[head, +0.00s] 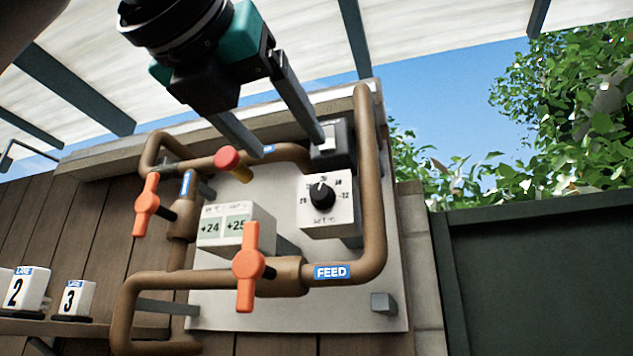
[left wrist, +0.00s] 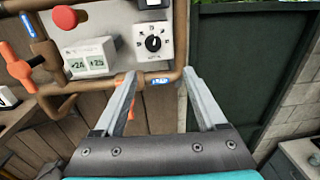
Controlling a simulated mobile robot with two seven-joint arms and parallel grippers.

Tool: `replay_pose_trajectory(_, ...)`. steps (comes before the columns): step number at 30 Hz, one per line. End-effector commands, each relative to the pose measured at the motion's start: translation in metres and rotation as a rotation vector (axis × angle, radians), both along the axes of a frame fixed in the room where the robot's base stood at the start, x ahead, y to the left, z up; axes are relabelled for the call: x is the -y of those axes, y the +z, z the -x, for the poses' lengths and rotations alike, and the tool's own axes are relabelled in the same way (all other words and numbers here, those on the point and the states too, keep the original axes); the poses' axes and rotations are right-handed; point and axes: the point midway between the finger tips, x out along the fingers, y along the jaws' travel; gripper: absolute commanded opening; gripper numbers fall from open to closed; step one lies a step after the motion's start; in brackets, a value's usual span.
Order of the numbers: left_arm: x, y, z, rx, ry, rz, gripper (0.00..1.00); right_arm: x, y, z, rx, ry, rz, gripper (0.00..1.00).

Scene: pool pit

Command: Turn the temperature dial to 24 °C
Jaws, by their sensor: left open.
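The temperature dial is a black round knob (head: 322,198) with a white pointer on a white square box; it also shows in the left wrist view (left wrist: 153,43). The pointer is roughly upward; the scale numbers are too small to read surely. A display box (head: 224,229) to its left reads +24 and +25. My left gripper (head: 291,147) is open and empty, its fingers appearing above and left of the dial in the head view. In the left wrist view the open fingers (left wrist: 158,73) point toward the panel, the dial beyond and between them. My right gripper is not in view.
Brown pipes frame the panel, with orange valve handles (head: 249,267) and a FEED label (head: 332,271). A red button (head: 227,158) and a dark switch box (head: 332,144) sit near the fingers. Numbered blocks (head: 74,298) stand on a left shelf. A dark green panel (head: 540,270) is at right.

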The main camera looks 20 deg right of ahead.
Motion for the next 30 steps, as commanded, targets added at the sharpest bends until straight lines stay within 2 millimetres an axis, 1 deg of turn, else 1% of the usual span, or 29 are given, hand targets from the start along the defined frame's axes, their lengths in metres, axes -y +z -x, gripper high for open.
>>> replay_pose_trajectory(1, -0.004, 0.005, 0.004, 0.012, 0.029, 0.001, 0.73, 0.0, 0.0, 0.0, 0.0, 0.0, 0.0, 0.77)
replay_pose_trajectory(3, -0.008, 0.008, 0.004, 0.016, 0.053, 0.003, 0.73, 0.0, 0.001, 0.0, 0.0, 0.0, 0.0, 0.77)
replay_pose_trajectory(5, -0.007, 0.01, 0.002, 0.017, 0.061, 0.003, 0.73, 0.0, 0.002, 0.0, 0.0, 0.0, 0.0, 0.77)
replay_pose_trajectory(8, 0.0, 0.01, -0.007, 0.016, 0.062, 0.002, 0.73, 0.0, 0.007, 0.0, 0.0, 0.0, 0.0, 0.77)
replay_pose_trajectory(11, 0.01, 0.01, -0.023, 0.013, 0.06, 0.001, 0.73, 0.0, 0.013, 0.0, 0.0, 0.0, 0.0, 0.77)
replay_pose_trajectory(21, 0.052, 0.011, -0.083, 0.013, 0.057, 0.001, 0.73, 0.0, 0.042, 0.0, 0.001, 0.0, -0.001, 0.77)
replay_pose_trajectory(27, 0.069, 0.011, -0.109, 0.016, 0.059, 0.002, 0.73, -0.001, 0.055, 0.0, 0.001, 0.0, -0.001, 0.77)
replay_pose_trajectory(30, 0.074, 0.01, -0.116, 0.018, 0.057, 0.002, 0.73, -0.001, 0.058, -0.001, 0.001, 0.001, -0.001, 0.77)
